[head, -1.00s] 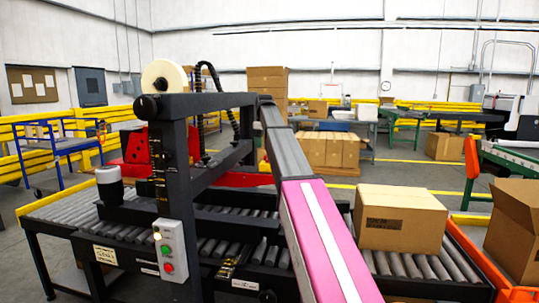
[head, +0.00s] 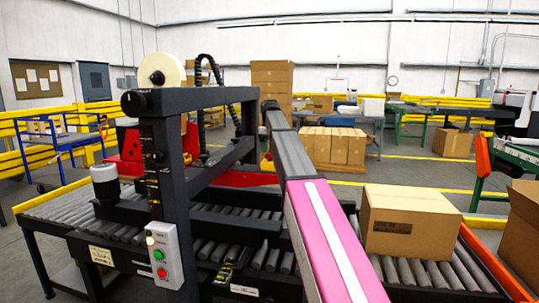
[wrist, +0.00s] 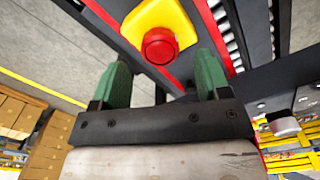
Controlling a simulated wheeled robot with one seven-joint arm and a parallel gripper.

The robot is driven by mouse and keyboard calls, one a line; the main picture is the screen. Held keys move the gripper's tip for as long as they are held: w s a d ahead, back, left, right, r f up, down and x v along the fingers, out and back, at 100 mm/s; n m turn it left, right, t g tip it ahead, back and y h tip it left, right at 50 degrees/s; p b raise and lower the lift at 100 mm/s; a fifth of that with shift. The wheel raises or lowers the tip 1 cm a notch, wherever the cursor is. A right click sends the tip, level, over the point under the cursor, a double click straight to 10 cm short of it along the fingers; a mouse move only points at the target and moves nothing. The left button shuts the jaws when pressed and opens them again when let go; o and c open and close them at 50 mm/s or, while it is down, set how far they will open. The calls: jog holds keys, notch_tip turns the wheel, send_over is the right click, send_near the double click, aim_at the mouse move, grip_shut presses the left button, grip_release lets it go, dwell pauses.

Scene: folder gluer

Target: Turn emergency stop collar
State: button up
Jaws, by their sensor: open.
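The emergency stop is a red round button (wrist: 159,46) on a yellow housing (wrist: 158,17), seen at the top middle of the wrist view. My gripper (wrist: 163,68) has two green fingers spread apart, with nothing between them. The red button appears just beyond the fingertips, roughly centred in the gap. Contact between fingers and button is not visible. The collar cannot be told apart from the button.
A black machine frame (head: 165,175) stands over a roller conveyor (head: 45,210), with a grey control box (head: 163,256) on its post. A cardboard box (head: 410,222) sits on the rollers right of my arm. An orange rail (head: 495,262) runs at the right.

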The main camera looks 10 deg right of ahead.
aim_at(270, 158)
jog(key=shift+f, duration=1.65)
jog(key=c, duration=0.9)
jog(key=shift+c, duration=0.2)
